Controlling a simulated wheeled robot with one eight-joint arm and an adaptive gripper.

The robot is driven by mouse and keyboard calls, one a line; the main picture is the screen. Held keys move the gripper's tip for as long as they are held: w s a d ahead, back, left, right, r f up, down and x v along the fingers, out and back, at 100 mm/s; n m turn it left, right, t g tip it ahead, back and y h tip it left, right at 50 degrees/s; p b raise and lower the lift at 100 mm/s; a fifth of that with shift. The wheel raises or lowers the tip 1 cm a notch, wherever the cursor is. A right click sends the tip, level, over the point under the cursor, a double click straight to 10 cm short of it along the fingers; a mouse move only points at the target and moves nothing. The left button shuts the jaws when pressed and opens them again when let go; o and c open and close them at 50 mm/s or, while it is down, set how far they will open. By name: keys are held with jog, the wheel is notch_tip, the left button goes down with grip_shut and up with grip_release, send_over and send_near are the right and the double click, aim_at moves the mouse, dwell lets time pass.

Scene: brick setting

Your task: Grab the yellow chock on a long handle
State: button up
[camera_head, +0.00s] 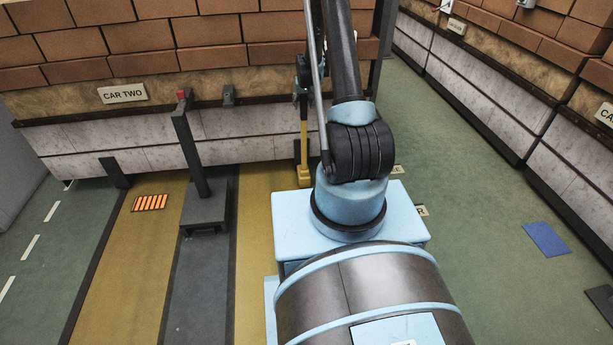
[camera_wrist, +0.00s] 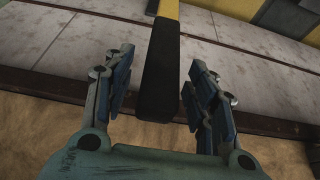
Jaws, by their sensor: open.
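The yellow chock (camera_head: 304,176) stands on the floor in front of the brick car, with its long yellow handle (camera_head: 304,135) rising upright. In the wrist view the handle's black grip (camera_wrist: 158,80) lies between my two fingers, with a yellow part (camera_wrist: 167,10) at the top edge. My gripper (camera_wrist: 160,90) is open, with a finger on each side of the grip and visible gaps to both. In the head view my gripper (camera_head: 301,84) is at the top of the handle, partly hidden by my arm. The chock's base is out of the wrist view.
A dark post with a red top (camera_head: 185,140) stands on a grey base left of the chock. The car wall (camera_head: 100,145) with a CAR TWO sign is close behind. An orange striped plate (camera_head: 150,203) and a blue mat (camera_head: 545,239) lie on the floor.

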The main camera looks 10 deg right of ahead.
jog(key=shift+x, duration=2.1)
jog(key=shift+d+r, duration=0.1)
grip_shut()
